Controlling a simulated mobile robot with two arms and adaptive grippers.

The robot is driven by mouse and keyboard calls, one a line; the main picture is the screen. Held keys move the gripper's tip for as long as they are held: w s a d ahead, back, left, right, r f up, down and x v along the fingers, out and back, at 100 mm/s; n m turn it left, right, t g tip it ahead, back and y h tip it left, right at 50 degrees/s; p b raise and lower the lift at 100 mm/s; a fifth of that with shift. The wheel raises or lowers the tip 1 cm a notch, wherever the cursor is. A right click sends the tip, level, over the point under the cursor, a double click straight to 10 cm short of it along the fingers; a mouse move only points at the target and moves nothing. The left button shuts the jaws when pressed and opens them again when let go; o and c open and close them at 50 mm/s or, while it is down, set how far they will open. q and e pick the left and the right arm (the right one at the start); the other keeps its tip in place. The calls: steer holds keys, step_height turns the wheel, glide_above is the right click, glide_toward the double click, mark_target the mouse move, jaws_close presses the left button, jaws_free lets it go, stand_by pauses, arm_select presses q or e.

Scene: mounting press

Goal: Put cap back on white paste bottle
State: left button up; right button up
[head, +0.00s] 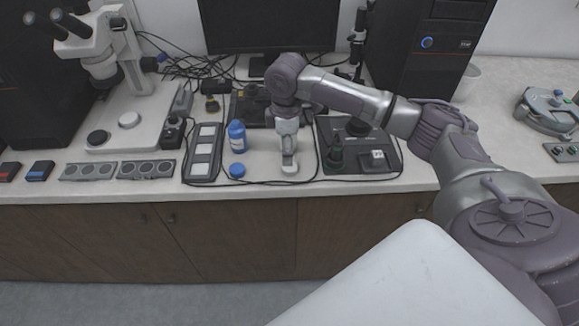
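A small blue bottle (237,138) with a pale patch low on its side stands upright on the counter, left of my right gripper. A round blue cap (237,170) lies on the counter in front of the bottle, near the front edge. My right gripper (289,168) points down over the counter, to the right of the bottle and cap and apart from both. I see its fingers edge-on, so their opening is hidden. My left gripper is not in view.
A black-framed tray with pale squares (203,181) lies left of the bottle. A dark device with knobs and a cable (370,162) sits right of my gripper. A monitor (268,25) and a microscope (110,60) stand behind.

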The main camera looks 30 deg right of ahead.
mark_target(289, 168)
steer(key=shift+f, duration=0.7)
steer(key=shift+f, duration=0.1)
steer(key=f, duration=0.3)
steer(key=f+p, duration=0.1)
steer(key=f, duration=0.1)
steer(key=shift+s+d, duration=0.1)
steer(key=shift+d, duration=0.2)
steer(key=c, duration=0.8)
